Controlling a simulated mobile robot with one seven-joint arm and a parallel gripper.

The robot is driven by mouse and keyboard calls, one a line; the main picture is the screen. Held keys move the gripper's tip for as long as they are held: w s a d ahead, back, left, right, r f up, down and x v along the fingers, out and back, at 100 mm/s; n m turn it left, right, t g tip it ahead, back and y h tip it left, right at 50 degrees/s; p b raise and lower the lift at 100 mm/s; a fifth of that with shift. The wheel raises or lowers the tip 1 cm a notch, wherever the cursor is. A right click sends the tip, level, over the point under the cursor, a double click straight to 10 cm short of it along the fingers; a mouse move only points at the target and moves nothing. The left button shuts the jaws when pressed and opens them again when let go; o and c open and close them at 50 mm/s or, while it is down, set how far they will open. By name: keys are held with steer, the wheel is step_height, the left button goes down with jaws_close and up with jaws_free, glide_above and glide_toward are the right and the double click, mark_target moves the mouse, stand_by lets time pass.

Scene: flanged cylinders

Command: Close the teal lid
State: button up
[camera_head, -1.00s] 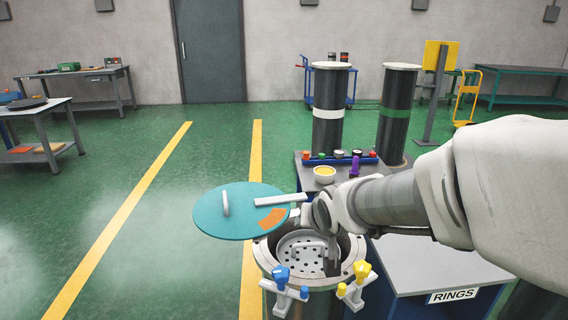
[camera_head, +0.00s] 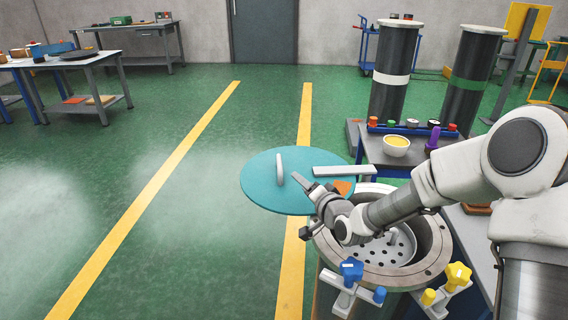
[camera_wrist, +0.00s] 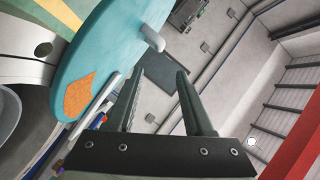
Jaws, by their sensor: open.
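The teal lid (camera_head: 262,190) is a flat disc with an upright handle (camera_head: 280,167), a grey bar and an orange patch (camera_head: 344,187). In the head view it sits up and left of the flanged cylinder (camera_head: 425,266), whose mouth is open and shows a perforated plate inside. My gripper (camera_head: 298,204) is at the lid's near right side, with its fingers apart; I cannot tell if it touches the lid. In the wrist view the lid (camera_wrist: 105,45) fills the upper left, and nothing lies between my gripper's fingers (camera_wrist: 161,75).
Blue and yellow clamps (camera_head: 351,272) stand on the cylinder's near rim. Behind it, a bench holds a bowl (camera_head: 396,145), a purple object (camera_head: 433,138) and a row of coloured knobs. Two tall dark cylinders (camera_head: 393,70) stand beyond. The green floor on the left is clear.

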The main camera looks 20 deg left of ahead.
mark_target(279, 161)
steer(key=b+x, duration=0.2)
steer(key=x, duration=1.5)
steer(key=shift+w+a, duration=0.15)
steer(key=shift+w, duration=0.05)
jaws_close()
stand_by(1.0)
